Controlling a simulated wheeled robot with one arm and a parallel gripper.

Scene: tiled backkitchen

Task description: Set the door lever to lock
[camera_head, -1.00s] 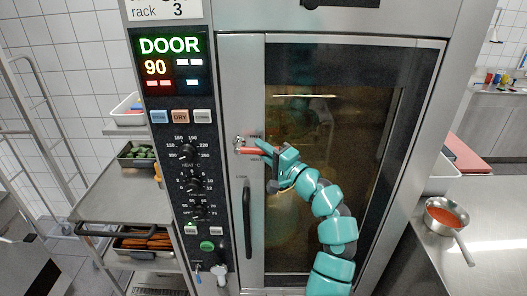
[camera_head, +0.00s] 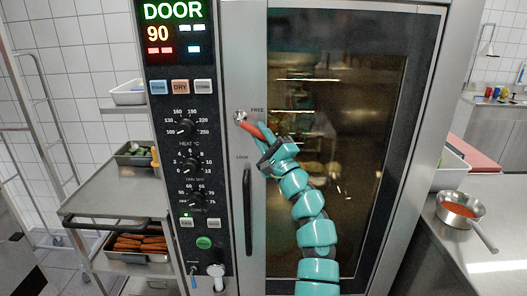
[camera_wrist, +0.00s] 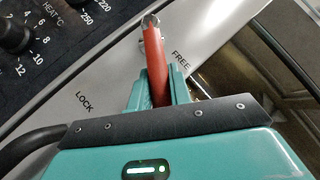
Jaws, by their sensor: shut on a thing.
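The door lever (camera_head: 253,129) is a red handle on a metal pivot at the oven door's left frame. It slants down and right from the pivot, below the FREE label and above and right of the LOCK label. My gripper (camera_head: 264,139) is shut on the lever's free end. In the wrist view the red lever (camera_wrist: 154,52) runs between my two teal fingers (camera_wrist: 156,92), with the pivot at the top. FREE reads at its right and LOCK at its lower left. The oven door (camera_head: 385,130) looks closed.
A vertical black door handle (camera_head: 247,212) stands below the lever. The control panel (camera_head: 185,160) with knobs is at the left, its display reading DOOR and 90. A cart (camera_head: 105,190) with trays stands left. A pan of red sauce (camera_head: 458,209) is on the right counter.

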